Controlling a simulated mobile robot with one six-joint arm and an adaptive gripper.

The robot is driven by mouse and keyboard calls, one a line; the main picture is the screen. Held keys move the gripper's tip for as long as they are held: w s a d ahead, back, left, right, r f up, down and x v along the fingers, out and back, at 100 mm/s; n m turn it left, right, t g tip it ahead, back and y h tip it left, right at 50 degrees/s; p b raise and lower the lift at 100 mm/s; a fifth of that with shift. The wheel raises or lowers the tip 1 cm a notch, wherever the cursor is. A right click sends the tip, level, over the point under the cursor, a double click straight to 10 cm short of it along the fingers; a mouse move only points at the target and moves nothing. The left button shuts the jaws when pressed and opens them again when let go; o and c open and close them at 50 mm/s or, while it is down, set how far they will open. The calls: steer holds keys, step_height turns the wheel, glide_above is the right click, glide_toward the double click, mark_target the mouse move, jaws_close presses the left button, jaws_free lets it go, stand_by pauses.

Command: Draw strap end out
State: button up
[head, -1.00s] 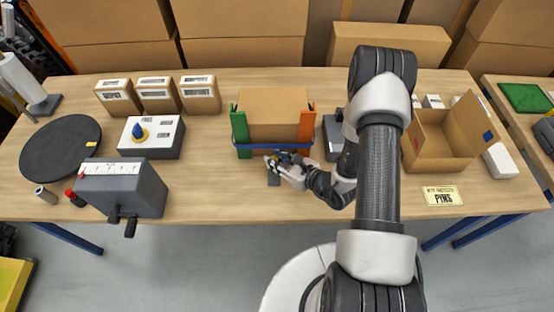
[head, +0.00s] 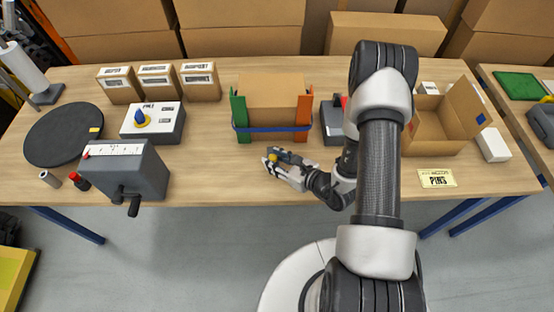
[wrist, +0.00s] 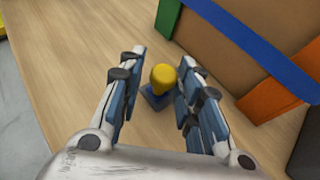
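A blue strap (head: 272,128) runs around the front of a brown carton (head: 271,97) between a green corner post (head: 240,116) and an orange one (head: 303,117). A yellow rounded knob on a small blue base (wrist: 162,77) is in front of the carton; it also shows in the head view as a small yellow spot (head: 272,157). My gripper (wrist: 161,58) points at this knob, with one finger on either side. The fingers stand apart, wood shows between the left finger and the knob, and the right finger looks close to it. Whether a strap joins the knob is hidden.
A grey device with a crank (head: 126,172), a white panel with a blue knob (head: 153,121) and a black round plate (head: 63,140) stand to the left. An open carton (head: 437,130) and a sign (head: 437,178) are at the right. The table front near my gripper is clear.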

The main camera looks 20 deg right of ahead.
steer(key=shift+s, duration=0.1)
steer(key=v, duration=1.2)
steer(key=a+r+n+g+y, duration=0.45)
steer(key=a+r+n, duration=0.3)
steer(key=r, duration=0.25)
steer(key=s+a+r+n+g, duration=0.6)
steer(key=s+r+n, duration=0.2)
steer(key=n, duration=0.3)
steer(key=s+d+r+n+t+h, duration=0.3)
steer(key=s+d+r+n+h, duration=0.2)
steer(key=d+r+n+h, duration=0.3)
step_height(320, 180, up, 2)
steer(key=n+h, duration=0.3)
steer(key=shift+s+r, duration=0.2)
